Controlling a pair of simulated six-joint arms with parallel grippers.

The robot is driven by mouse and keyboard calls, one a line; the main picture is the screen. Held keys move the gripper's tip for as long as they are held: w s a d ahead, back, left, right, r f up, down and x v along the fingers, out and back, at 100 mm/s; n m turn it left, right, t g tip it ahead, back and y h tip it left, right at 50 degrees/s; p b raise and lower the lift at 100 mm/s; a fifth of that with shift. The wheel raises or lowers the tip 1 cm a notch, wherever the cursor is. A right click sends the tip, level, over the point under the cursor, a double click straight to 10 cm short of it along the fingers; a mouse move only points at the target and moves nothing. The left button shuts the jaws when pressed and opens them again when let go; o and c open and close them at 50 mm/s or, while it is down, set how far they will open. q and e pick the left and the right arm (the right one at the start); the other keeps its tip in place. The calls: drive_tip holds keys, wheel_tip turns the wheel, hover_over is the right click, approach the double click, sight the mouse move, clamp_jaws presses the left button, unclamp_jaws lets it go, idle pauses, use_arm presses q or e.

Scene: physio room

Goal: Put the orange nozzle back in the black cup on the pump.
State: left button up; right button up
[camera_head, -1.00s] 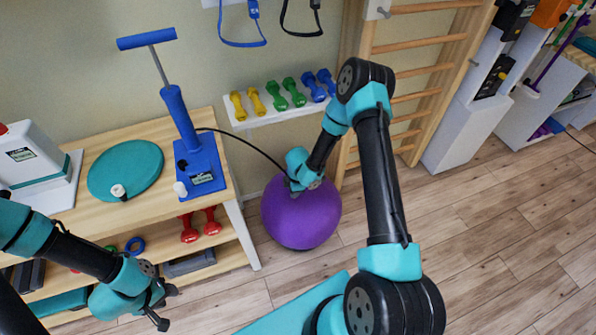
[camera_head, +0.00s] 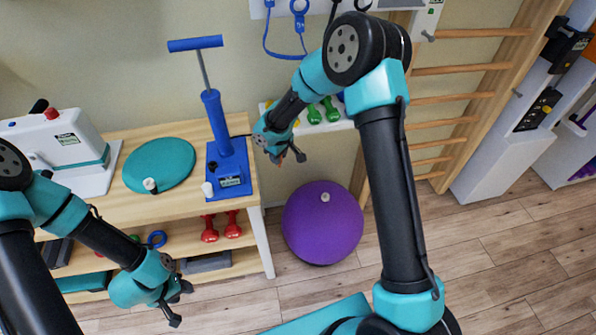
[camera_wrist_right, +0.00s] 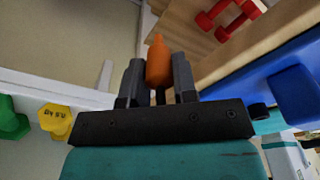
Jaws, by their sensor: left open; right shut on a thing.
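The blue pump (camera_head: 230,181) with its T-handle stands on the wooden table's right end; its blue body also shows at the right of the right wrist view (camera_wrist_right: 297,92). My right gripper (camera_head: 287,157) is shut on the orange nozzle (camera_wrist_right: 158,62), whose tip points away from the jaws. It holds the nozzle in the air, right of the pump and apart from it. A small black round part (camera_wrist_right: 258,112) beside the pump's blue body may be the cup; I cannot tell. My left gripper (camera_head: 177,303) is open and empty, low in front of the table.
A teal disc (camera_head: 160,165) and a white machine (camera_head: 65,145) are on the table (camera_head: 130,207), left of the pump. Red dumbbells (camera_head: 221,228) lie below. A purple ball (camera_head: 322,225) is on the floor; green dumbbells (camera_head: 322,110) are on a wall shelf.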

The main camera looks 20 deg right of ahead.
drive_tip(key=s+a+r+m, duration=0.3)
drive_tip(key=s+a+r, duration=0.1)
drive_tip(key=a+r, duration=0.7)
drive_tip(key=shift+s+a+r, duration=0.2)
drive_tip(key=shift+r, duration=0.25)
